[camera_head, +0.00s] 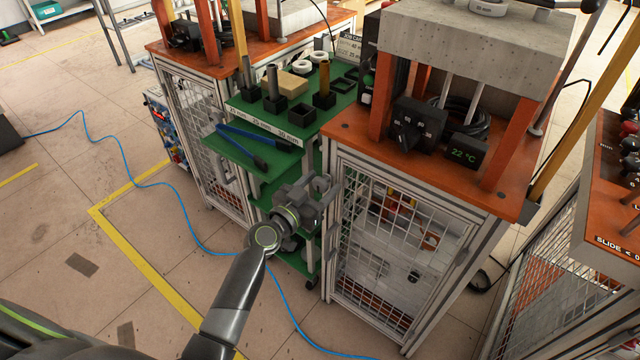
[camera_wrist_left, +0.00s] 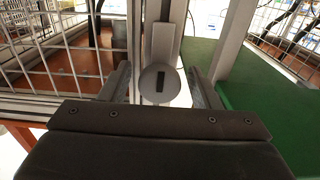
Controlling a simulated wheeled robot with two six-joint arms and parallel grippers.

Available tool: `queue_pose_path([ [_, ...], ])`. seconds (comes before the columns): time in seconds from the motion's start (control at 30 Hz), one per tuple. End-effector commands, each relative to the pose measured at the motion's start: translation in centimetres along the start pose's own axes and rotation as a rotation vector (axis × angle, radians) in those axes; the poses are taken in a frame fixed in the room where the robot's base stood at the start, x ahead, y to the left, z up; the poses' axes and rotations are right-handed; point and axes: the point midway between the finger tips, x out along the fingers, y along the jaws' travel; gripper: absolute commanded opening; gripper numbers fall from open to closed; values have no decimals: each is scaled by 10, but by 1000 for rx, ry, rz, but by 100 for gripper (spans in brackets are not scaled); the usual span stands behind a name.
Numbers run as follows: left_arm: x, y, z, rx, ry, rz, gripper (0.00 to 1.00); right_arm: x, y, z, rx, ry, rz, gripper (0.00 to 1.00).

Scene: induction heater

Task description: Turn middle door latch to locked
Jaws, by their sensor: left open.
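The middle door (camera_head: 385,262) is a wire-mesh panel in a grey metal frame, under the orange table top. In the left wrist view the latch (camera_wrist_left: 158,84) is a round grey disc with a dark upright slot, with a grey bar standing above it. My left gripper (camera_head: 322,194) is at the left post of the middle cage. In its wrist view the open fingers (camera_wrist_left: 160,86) stand on either side of the latch, apart from it. My gripper hides the latch in the head view. My right gripper is not in view.
A green shelf cart (camera_head: 245,158) with blue-handled tongs (camera_head: 243,142) stands left of the middle cage, close to my gripper. A display reading 22 °C (camera_head: 466,151) sits on the orange table (camera_head: 440,180).

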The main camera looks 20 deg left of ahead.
Motion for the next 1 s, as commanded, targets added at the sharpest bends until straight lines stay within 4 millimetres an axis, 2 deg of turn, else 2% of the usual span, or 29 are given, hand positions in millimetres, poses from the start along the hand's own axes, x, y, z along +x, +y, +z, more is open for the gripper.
queue_pose_path([
  [0.3, 2, 0, 0, 0, 0, 0, 55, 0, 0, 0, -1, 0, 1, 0],
  [0.6, 2, 0, 0, 0, 0, 0, 16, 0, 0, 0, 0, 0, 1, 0],
  [1.0, 2, 0, 0, -76, 0, 0, 15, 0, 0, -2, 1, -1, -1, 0],
])
